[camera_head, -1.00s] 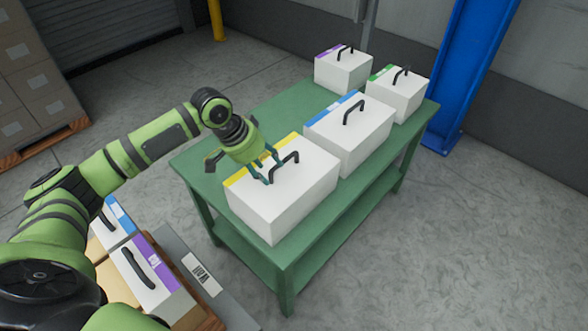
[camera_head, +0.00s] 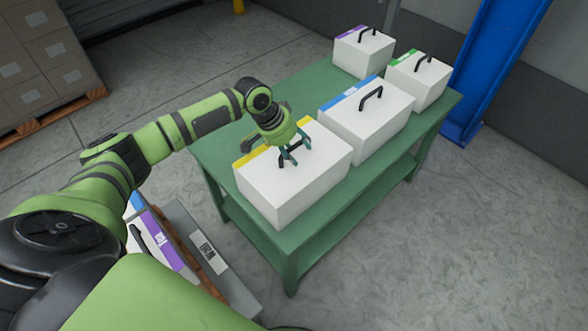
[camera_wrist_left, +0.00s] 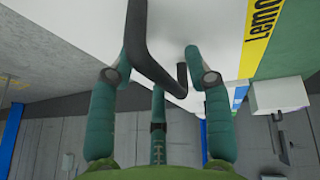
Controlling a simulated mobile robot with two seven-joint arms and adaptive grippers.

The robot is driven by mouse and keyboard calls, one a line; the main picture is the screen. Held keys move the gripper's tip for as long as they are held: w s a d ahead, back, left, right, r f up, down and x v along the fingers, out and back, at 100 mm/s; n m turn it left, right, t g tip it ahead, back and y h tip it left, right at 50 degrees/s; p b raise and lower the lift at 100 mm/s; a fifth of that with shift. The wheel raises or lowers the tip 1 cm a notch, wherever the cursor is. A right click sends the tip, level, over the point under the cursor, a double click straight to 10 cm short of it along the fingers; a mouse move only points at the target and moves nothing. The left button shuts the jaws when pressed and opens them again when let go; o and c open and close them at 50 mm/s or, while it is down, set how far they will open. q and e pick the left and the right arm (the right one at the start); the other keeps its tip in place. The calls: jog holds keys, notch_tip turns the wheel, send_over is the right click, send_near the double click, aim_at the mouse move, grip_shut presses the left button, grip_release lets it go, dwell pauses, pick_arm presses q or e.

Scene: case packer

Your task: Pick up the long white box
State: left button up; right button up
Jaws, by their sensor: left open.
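A long white box with a yellow stripe (camera_head: 290,188) sits on the green table's near end, a black handle (camera_head: 283,157) on its top. Its yellow label with "Lemon" lettering (camera_wrist_left: 259,30) shows in the left wrist view. My left gripper (camera_head: 293,157) is over the box top at the handle and partly hides it. In the left wrist view the gripper's teal fingers (camera_wrist_left: 162,68) are spread, with the black handle (camera_wrist_left: 150,60) passing between them. Contact with the handle cannot be told. The box rests on the table. My right gripper is not in view.
A blue-striped white box (camera_head: 368,122) stands just beyond on the green table (camera_head: 232,190). Smaller green-striped (camera_head: 418,82) and purple-striped (camera_head: 362,52) boxes stand at the far end. More boxes (camera_head: 165,245) lie lower left beside my arm. A blue post (camera_head: 490,75) rises behind the table.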

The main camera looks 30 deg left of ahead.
pick_arm(q)
grip_shut()
jog(key=shift+w+r, duration=0.15)
jog(key=shift+r, duration=0.15)
